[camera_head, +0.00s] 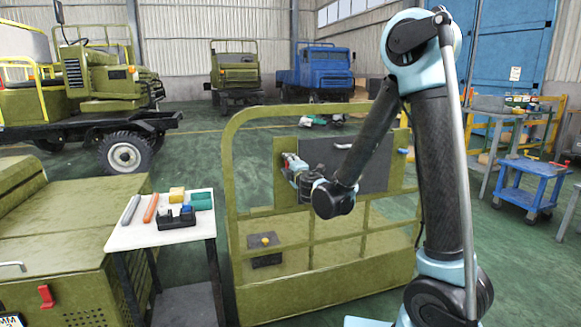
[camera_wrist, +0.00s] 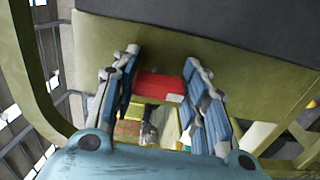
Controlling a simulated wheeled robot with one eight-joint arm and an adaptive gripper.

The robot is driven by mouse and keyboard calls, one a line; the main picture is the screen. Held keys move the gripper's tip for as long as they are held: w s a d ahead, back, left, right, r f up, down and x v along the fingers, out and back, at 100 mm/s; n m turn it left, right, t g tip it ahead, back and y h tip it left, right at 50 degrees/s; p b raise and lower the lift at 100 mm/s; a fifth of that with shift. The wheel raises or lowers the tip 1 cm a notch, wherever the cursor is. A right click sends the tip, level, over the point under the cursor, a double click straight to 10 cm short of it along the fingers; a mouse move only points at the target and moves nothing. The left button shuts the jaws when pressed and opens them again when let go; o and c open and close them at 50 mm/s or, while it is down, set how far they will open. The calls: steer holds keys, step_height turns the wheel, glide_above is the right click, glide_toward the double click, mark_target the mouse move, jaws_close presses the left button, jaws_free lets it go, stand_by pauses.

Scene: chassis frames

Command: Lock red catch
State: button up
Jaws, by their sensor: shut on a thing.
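My gripper (camera_head: 288,162) is at the left edge of the dark panel on the green frame in the head view. In the wrist view, the blue-padded fingers of my gripper (camera_wrist: 160,72) stand on both sides of a red catch (camera_wrist: 160,86) and are shut on it. The red catch lies against the olive green surface beside the dark panel. In the head view my gripper mostly hides this catch. Another red catch (camera_head: 46,296) is on the front of the green box at the lower left.
The green frame (camera_head: 237,270) has bars and a dark panel (camera_head: 372,180). A small white table (camera_head: 133,236) with tools and boxes stands to its left. A blue cart (camera_head: 530,187) is at the right.

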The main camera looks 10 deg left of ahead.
steer(key=o, duration=0.8)
steer(key=shift+f, duration=0.1)
steer(key=v, duration=1.2)
steer(key=shift+w+d, duration=0.15)
